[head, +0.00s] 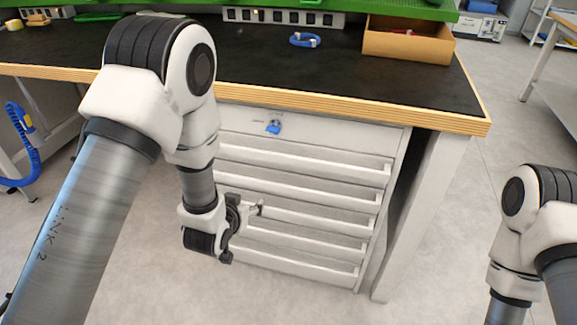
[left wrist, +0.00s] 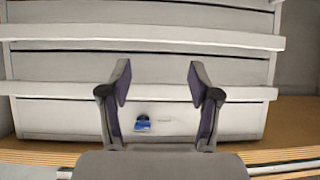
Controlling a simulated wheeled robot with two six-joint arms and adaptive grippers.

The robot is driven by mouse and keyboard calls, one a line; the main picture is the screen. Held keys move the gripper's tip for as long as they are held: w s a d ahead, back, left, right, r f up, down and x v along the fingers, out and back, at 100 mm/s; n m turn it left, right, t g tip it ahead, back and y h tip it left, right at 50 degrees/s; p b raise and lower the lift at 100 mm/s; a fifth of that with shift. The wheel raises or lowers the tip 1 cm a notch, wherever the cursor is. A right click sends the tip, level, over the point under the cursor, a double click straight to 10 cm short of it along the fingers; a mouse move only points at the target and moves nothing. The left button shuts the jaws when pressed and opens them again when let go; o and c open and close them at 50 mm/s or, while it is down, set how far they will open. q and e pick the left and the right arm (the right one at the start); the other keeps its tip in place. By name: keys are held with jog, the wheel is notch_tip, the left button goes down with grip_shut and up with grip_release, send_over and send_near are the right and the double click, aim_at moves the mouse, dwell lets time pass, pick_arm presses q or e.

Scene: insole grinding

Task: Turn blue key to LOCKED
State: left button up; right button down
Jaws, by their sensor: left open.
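The blue key (head: 274,127) sits in the top panel of the white drawer cabinet (head: 340,136), under the workbench edge. In the left wrist view, which shows the cabinet upside down, the blue key (left wrist: 142,123) appears between the two fingers, beyond them. My left gripper (head: 258,208) is open and empty in front of the lower drawers, below the key and apart from it. It also shows in the left wrist view (left wrist: 158,90). The small marks beside the key are too small to read. My right arm is at the right edge; its gripper is out of the picture.
The workbench (head: 400,95) has a black top with a wooden edge overhanging the cabinet. On it are a blue coil (head: 305,40), a cardboard box (head: 408,42) and a power strip (head: 285,17). Long drawer handles (head: 300,169) protrude below the key. The floor at right is open.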

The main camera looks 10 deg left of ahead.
pick_arm(q)
jog(key=w+d+r+t+b, duration=0.2)
jog(key=w+r+t+b, duration=0.1)
jog(key=w, duration=0.2)
jog(key=t+b, duration=0.2)
jog(key=t, duration=0.2)
send_near(271, 131)
jog(key=w, duration=0.4)
jog(key=shift+h, duration=0.3)
jog(key=w, duration=0.7)
jog(key=shift+r, duration=0.15)
jog(key=c, duration=1.2)
pick_arm(e)
notch_tip(271, 131, down, 9)
jog(key=shift+s+d, duration=0.15)
